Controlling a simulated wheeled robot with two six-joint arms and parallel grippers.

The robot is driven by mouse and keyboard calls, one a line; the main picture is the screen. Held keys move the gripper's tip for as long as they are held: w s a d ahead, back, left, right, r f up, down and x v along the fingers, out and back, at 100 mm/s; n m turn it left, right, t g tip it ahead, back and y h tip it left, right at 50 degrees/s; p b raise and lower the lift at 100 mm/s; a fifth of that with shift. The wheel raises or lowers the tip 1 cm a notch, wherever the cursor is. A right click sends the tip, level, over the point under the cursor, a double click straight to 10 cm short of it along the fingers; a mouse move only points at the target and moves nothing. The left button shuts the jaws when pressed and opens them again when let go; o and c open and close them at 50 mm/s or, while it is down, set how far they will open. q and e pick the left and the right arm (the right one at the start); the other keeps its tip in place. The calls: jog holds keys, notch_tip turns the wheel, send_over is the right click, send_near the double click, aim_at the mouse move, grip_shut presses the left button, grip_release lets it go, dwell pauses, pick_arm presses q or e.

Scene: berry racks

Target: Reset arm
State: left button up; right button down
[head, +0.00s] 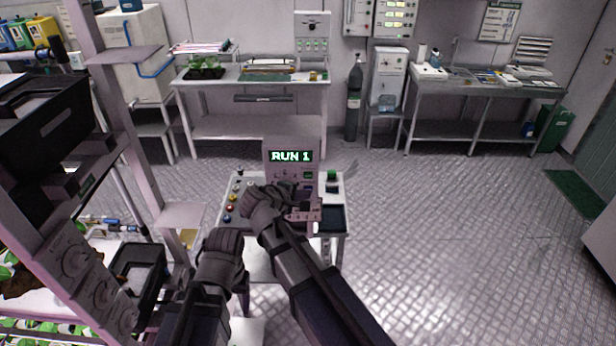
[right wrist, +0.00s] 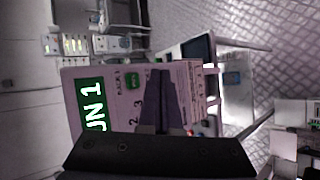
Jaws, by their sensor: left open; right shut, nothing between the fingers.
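A pale control box (head: 293,137) with a green "RUN 1" display (head: 291,156) stands on a small table (head: 334,183). My right gripper (head: 285,193) is in front of the box's face. In the right wrist view its fingers (right wrist: 158,100) are together and empty, before the box's panel (right wrist: 185,85) with its green button (right wrist: 134,82) and numbers. They hide part of the panel, and I cannot tell whether they touch it. My left gripper (head: 228,240) is low, left of the right arm and near the table's front; it is open, though its fingertips are hard to make out.
Coloured buttons (head: 230,208) line the small table's left side; a dark tray (head: 332,218) is at its right. A tall rack (head: 112,140) with a black bin (head: 137,272) stands close on the left. Benches line the back wall. The floor (head: 440,240) at right is clear.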

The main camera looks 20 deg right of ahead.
jog(key=shift+f, duration=0.1)
pick_arm(q)
notch_tip(320, 180, down, 15)
jog(key=b, duration=1.5)
pick_arm(e)
jog(key=s+a+f+m+g+y, duration=0.2)
jog(key=s+a+f, duration=0.4)
jog(key=s+f, duration=0.5)
jog(key=s+a+f+m+g+y, duration=0.3)
jog(key=s+a+f+g+y, duration=0.2)
jog(key=s+f, duration=0.6)
notch_tip(320, 180, down, 3)
jog(key=shift+s+a+r+g+y, duration=0.1)
jog(key=shift+s+a+g+y, duration=0.15)
jog(key=shift+a+g+y, duration=0.1)
pick_arm(q)
jog(key=shift+c, duration=0.2)
dwell(0.4)
